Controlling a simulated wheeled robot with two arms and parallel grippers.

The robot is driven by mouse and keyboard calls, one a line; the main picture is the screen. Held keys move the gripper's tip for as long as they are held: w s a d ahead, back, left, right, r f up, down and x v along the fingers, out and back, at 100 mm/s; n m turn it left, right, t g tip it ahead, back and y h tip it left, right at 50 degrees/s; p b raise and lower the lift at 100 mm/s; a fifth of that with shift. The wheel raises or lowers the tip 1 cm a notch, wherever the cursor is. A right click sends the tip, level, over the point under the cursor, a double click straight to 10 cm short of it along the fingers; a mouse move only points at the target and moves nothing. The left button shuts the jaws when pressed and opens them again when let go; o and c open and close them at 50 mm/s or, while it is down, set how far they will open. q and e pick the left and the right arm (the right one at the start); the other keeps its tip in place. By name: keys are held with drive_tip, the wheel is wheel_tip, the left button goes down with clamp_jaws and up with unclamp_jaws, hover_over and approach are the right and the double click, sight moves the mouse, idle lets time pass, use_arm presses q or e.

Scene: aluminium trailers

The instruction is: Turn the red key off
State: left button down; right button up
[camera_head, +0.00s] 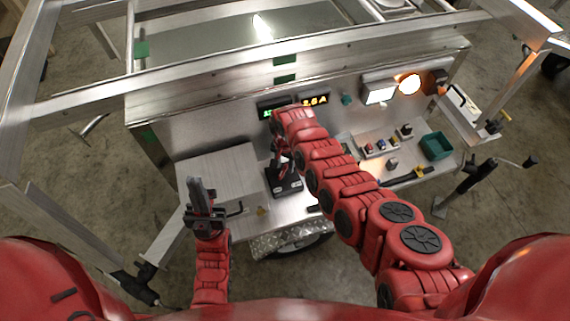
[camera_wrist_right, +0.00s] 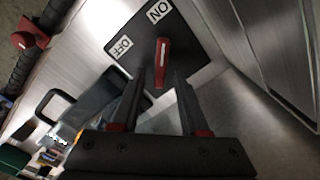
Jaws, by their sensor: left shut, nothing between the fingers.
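The red key (camera_wrist_right: 162,62) stands on a black plate (camera_wrist_right: 190,50) with white ON and OFF labels in the right wrist view. Its long handle runs nearly straight up the picture, its upper end towards the ON label (camera_wrist_right: 159,11); the OFF label (camera_wrist_right: 122,47) is to its left. My right gripper (camera_wrist_right: 160,80) is open, its two fingers one on each side of the key's lower end, with gaps showing. In the head view the black plate (camera_head: 286,184) sits on the metal bench, and my right arm hides the key. My left gripper (camera_head: 203,192) is shut and empty, left of the plate.
A metal box (camera_head: 222,165) stands left of the plate. Right of my right arm are small coloured buttons (camera_head: 380,143), a green bin (camera_head: 436,146) and lit lamps (camera_head: 409,84). A lit display (camera_head: 315,100) is on the back panel. Metal rails frame the trailer.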

clamp_jaws()
